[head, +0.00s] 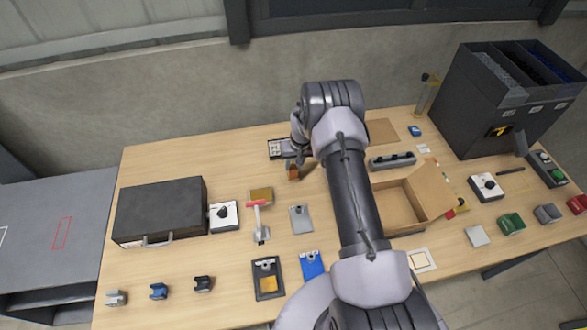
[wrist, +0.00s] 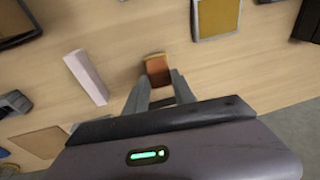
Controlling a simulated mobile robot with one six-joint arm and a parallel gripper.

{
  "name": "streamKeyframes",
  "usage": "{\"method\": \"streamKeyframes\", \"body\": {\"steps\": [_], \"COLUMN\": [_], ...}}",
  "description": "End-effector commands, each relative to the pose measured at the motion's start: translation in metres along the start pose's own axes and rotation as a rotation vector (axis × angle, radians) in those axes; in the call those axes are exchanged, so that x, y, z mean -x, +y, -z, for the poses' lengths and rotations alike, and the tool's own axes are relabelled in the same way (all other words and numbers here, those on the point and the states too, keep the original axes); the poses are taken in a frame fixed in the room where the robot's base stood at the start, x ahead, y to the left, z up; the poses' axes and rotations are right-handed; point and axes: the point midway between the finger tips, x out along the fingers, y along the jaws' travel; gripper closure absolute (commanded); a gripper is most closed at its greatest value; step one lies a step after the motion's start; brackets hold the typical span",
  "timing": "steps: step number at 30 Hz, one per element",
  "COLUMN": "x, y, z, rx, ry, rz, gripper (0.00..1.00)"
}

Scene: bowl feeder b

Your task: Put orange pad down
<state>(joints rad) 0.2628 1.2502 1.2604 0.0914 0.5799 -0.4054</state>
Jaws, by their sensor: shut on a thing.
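The orange pad (head: 293,173) is a small orange-brown block in the middle back part of the table in the head view. It also shows in the wrist view (wrist: 157,72), between the tips of my gripper (wrist: 160,88). My gripper is shut on it, with one grey finger on each side. In the head view my gripper (head: 293,162) is partly hidden by my own arm. The pad is low over bare wood. I cannot tell whether its underside touches the table.
A black case (head: 160,210), a white dial box (head: 223,216) and a framed yellow-brown pad (head: 261,195) stand to the left. An open cardboard box (head: 400,207) and a long dark block (head: 391,161) lie to the right. Bare wood (head: 240,158) lies left of my gripper.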

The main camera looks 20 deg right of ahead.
Motion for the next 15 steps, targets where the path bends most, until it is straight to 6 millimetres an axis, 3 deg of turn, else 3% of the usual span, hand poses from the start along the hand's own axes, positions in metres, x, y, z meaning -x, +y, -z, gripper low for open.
{"method": "streamKeyframes", "body": {"steps": [5,14,15], "x": [-0.029,-0.032,-0.033], "y": [0.003,0.003,0.003], "z": [-0.006,-0.006,-0.006], "rx": [0.000,0.001,0.001], "ry": [-0.002,0.000,0.000], "rz": [0.001,0.001,0.001], "gripper": [1.00,1.00,0.68]}}
